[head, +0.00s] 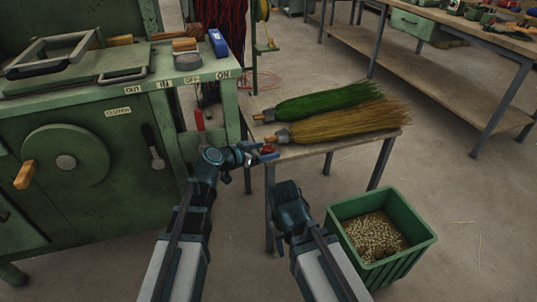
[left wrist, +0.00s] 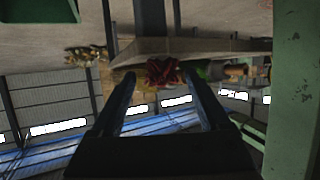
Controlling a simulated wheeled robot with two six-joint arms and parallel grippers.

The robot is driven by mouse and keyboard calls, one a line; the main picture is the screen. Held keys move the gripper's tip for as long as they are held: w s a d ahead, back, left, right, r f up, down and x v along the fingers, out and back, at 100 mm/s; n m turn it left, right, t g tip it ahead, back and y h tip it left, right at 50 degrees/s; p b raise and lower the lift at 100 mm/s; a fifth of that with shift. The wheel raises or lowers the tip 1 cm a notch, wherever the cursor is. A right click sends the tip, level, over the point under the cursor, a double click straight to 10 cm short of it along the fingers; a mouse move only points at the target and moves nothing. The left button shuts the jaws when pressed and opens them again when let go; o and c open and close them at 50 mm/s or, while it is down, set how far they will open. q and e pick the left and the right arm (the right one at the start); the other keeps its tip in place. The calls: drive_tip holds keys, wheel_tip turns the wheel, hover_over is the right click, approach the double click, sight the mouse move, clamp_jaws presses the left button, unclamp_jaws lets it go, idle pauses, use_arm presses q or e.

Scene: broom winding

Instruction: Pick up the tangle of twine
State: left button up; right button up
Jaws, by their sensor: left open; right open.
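The tangle of twine (head: 268,149) is a small red bundle at the near left corner of the small table. In the left wrist view, which looks upside down, the red tangle (left wrist: 165,74) shows between my two finger ends at the table edge. My left gripper (head: 259,157) is open and right at the tangle, partly covering it in the head view. I cannot tell whether the fingers touch it. My right gripper (head: 287,193) is lower, in front of the small table and apart from the twine. Its fingers are hard to make out.
A green broom head (head: 325,99) and a tan one (head: 345,121) lie on the small table (head: 300,151) behind the twine. A green machine (head: 110,180) stands close on the left. A green crate (head: 415,238) with clippings stands on the floor at right. A workbench (head: 450,92) stands behind.

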use_arm(q)
clamp_jaws()
idle(0.3)
drive_tip(key=shift+r, duration=0.1)
use_arm(e)
drive_tip(key=shift+r, duration=0.1)
